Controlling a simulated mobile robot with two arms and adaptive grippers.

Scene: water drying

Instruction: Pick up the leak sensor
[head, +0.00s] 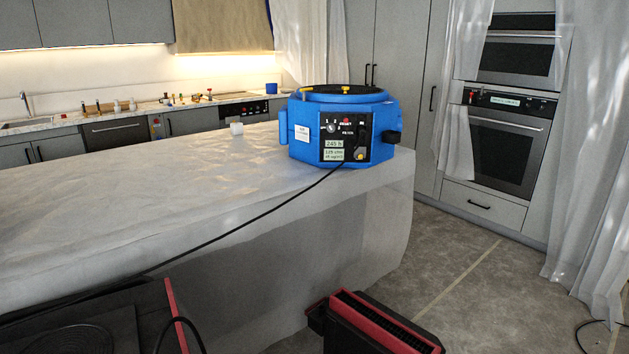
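A small white block (236,129), which looks like the leak sensor, sits on the sheet-covered island (130,190), left of a blue machine (310,150). It is small in the head view, so its details cannot be made out. It stands apart from the machine, with bare covering around it. Neither of my grippers shows in the head view.
The blue machine stands at the island's right end, its black cable (250,220) running across the covering to the lower left. Black-and-red equipment (385,322) is at the bottom. Plastic curtains (590,150) hang at right. Grey floor (465,270) lies between.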

